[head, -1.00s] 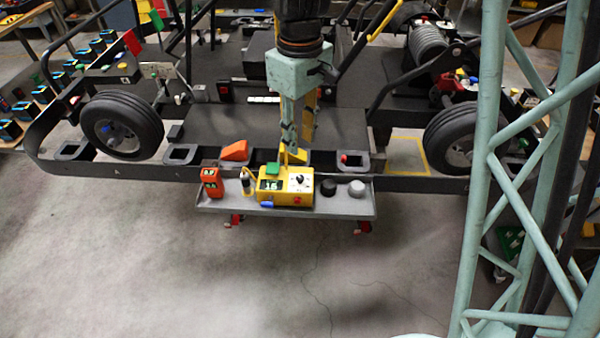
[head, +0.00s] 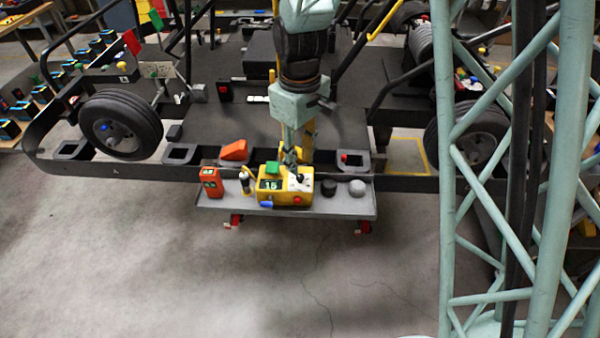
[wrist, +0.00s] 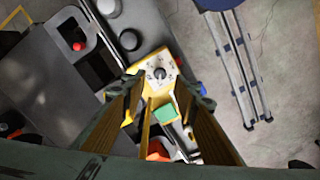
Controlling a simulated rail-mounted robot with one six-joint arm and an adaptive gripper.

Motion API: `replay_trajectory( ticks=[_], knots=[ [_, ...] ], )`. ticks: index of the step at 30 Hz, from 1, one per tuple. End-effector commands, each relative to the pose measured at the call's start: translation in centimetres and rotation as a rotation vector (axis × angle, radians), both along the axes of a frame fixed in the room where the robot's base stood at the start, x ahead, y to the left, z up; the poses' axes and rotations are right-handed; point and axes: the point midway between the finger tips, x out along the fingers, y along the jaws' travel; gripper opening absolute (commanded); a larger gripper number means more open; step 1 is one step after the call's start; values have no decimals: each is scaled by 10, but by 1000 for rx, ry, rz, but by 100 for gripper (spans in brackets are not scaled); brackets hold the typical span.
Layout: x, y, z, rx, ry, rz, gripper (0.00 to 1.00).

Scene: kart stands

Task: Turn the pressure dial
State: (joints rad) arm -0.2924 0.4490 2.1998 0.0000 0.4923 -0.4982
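The yellow box (head: 272,199) stands on a grey tray and carries the pressure dial (head: 300,179), a dark knob on a white plate. The wrist view shows the dial (wrist: 160,74) from above, just beyond my fingertips and roughly midway between them. The box also has a green block on top, a lit display and a red button. My gripper (head: 291,160) points down over the white plate and partly covers it in the head view. In the wrist view my gripper (wrist: 162,88) has its fingers apart with nothing held. I cannot tell whether a finger touches the dial.
The grey tray (head: 345,207) also holds an orange handheld device (head: 211,182), a black knob (head: 328,187) and a grey knob (head: 357,187). The kart frame with its wheel (head: 121,127) stands behind. The floor in front is clear.

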Motion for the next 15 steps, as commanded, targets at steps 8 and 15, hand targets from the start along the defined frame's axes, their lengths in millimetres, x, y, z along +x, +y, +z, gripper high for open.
replay_trajectory(
  ticks=[8, 15],
  knots=[
    [-1, 0, -32, -1, 2, 0, 28],
    [0, 0, -50, 0, 1, 0, 28]
  ],
)
